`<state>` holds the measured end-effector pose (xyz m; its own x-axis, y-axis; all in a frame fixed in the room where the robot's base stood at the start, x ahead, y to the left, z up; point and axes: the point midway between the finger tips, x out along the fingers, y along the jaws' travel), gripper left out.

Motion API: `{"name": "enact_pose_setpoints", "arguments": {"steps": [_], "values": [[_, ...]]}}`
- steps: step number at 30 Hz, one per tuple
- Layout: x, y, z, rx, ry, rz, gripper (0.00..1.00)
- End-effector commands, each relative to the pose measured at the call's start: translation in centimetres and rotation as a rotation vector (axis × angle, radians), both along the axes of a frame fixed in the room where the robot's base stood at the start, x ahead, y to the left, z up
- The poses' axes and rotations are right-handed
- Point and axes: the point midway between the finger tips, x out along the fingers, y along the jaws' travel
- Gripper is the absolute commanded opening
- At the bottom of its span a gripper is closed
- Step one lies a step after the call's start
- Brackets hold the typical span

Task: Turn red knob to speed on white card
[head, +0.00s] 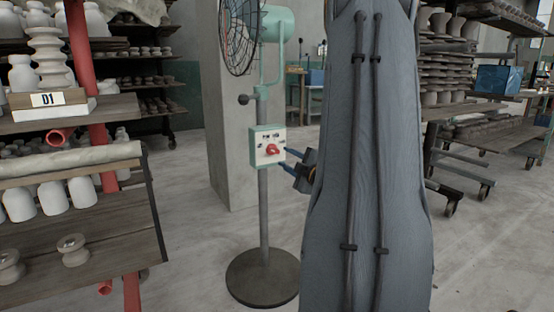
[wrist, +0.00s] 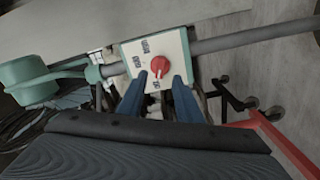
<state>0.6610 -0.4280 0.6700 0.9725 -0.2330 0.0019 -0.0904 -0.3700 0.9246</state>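The red knob (head: 272,149) sits on the pale face of a mint-green control box (head: 254,160) on the fan's pole. In the wrist view the red knob (wrist: 160,65) shows a small white mark on its lower side, towards a dark label. The other labels are too small to read. My gripper (head: 284,159) is at the box's right side, apart from the knob as far as I can tell. In the wrist view my gripper (wrist: 158,92) has its two blue fingers spread, with nothing between the tips. A white card (head: 47,99) on the left shelf reads "D1" or "01".
The fan's cage (head: 240,35) is above the box, and its round base (head: 262,277) stands on the floor. A shelf of pottery (head: 75,215) with red posts is at left. A concrete pillar (head: 228,120) stands behind. Wheeled racks (head: 470,140) are at right.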

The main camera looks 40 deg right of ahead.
Motion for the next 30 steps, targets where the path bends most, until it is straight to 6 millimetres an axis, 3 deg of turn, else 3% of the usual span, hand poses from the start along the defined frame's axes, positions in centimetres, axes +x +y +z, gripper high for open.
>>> {"name": "enact_pose_setpoints", "arguments": {"steps": [6, 12, 23, 30], "values": [[3.5, -0.7, -0.2, -0.001, 0.000, 0.002, 0.32], [5.7, -1.2, -0.1, 0.001, 0.000, 0.001, 0.32], [6.2, -1.5, 0.0, 0.002, 0.002, 0.000, 0.32], [6.2, -1.4, 0.0, 0.002, 0.002, 0.000, 0.00]]}}
